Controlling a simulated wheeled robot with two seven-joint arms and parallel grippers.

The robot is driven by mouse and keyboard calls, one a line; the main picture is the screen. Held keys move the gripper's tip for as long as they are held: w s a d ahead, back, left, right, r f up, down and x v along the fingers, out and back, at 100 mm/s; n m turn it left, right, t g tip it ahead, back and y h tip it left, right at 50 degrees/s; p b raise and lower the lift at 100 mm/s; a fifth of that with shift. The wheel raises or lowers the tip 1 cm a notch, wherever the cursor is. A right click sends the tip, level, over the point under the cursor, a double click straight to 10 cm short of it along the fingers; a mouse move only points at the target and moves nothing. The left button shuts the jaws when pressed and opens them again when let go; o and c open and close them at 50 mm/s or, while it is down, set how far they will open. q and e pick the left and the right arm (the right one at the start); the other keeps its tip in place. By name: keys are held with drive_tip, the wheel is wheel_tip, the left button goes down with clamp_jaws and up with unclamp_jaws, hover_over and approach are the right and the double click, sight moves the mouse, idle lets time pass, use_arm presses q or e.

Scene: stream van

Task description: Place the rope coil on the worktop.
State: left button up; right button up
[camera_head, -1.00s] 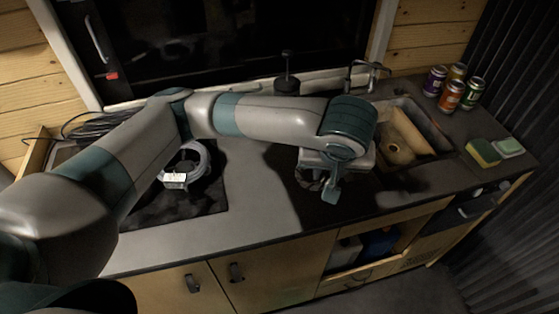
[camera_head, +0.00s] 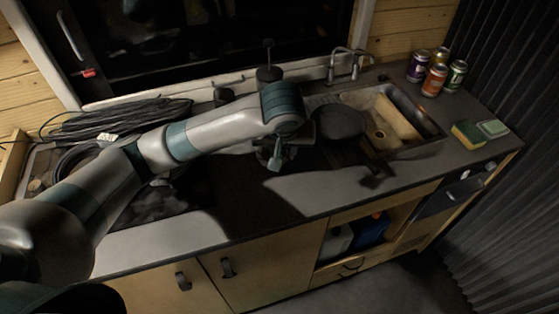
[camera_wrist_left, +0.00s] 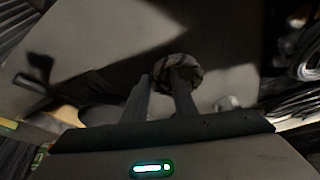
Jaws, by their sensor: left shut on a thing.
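My left gripper (camera_head: 274,160) is over the middle of the dark worktop (camera_head: 330,190), left of the sink. In the left wrist view the left gripper (camera_wrist_left: 165,92) has its fingers on the rope coil (camera_wrist_left: 186,70), a small grey-and-dark ring at the fingertips. In the head view the coil is mostly hidden by the gripper and wrist. I cannot tell whether the coil touches the worktop or hangs just above it. My right gripper is not in view.
A dark round pan (camera_head: 338,122) sits between my gripper and the sink (camera_head: 410,112). Several cans (camera_head: 434,80) and a sponge (camera_head: 468,134) are at the right. Dark cables (camera_head: 125,112) lie at the back left. The worktop's front strip is clear.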

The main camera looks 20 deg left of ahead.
use_arm(q)
drive_tip(key=shift+w+a+f, duration=0.3)
drive_tip(key=shift+w+a, duration=0.1)
drive_tip(key=shift+a, duration=0.25)
drive_tip(key=shift+d, duration=0.1)
drive_tip(key=shift+f+p, duration=0.7)
drive_tip(key=shift+f, duration=1.3)
drive_tip(key=o, duration=1.1)
drive_tip(key=shift+o, duration=0.2)
